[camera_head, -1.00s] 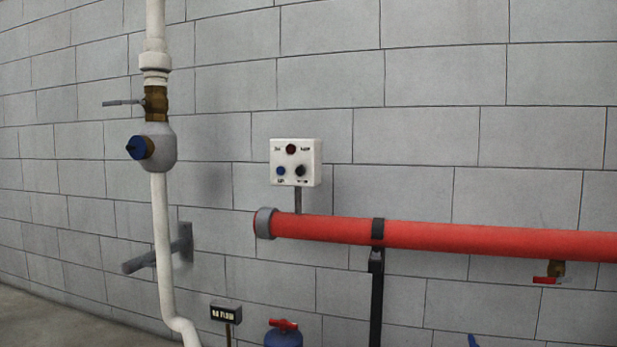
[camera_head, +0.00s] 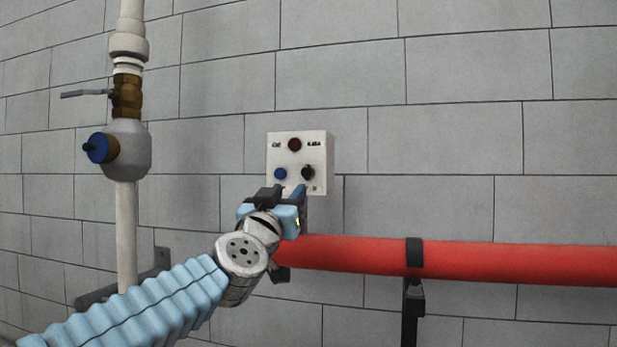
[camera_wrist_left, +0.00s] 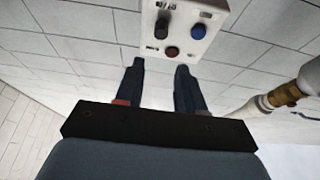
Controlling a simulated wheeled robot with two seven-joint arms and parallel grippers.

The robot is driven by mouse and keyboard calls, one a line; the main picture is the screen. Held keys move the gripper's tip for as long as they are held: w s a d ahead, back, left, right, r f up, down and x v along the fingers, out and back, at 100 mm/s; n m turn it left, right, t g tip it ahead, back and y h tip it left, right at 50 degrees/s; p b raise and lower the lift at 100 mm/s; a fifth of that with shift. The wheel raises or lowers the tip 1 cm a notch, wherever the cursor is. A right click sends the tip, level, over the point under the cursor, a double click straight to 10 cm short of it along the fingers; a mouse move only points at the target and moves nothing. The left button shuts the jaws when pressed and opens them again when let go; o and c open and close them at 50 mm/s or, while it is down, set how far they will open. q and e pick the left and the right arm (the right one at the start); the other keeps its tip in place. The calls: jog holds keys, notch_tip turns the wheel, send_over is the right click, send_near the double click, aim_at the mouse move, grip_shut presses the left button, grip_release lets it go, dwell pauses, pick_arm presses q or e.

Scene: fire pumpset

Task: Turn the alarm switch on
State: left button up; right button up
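The white alarm box (camera_head: 318,150) is on the grey block wall, above the red pipe. Its face has a dark red light or button (camera_head: 294,145) at the top, a blue button (camera_head: 280,173) at lower left and a black switch knob (camera_head: 307,172) at lower right. My left gripper (camera_head: 284,190) is just below and in front of the box's lower edge. In the left wrist view the box appears inverted, with the black knob (camera_wrist_left: 162,27) beyond the two fingertips (camera_wrist_left: 160,65). The fingers are apart with nothing between them. My right gripper is not in view.
A thick red pipe (camera_head: 500,262) runs right below the box, on a black bracket (camera_head: 413,290). At left stands a white pipe (camera_head: 126,230) with a brass valve (camera_head: 126,97) and a blue-capped fitting (camera_head: 100,148). The wall around the box is clear.

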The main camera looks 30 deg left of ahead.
aim_at(306, 169)
pick_arm(q)
jog(key=p+x, duration=0.2)
jog(key=x, duration=1)
jog(key=shift+f+p, duration=0.1)
jog(key=shift+p, duration=0.25)
grip_shut()
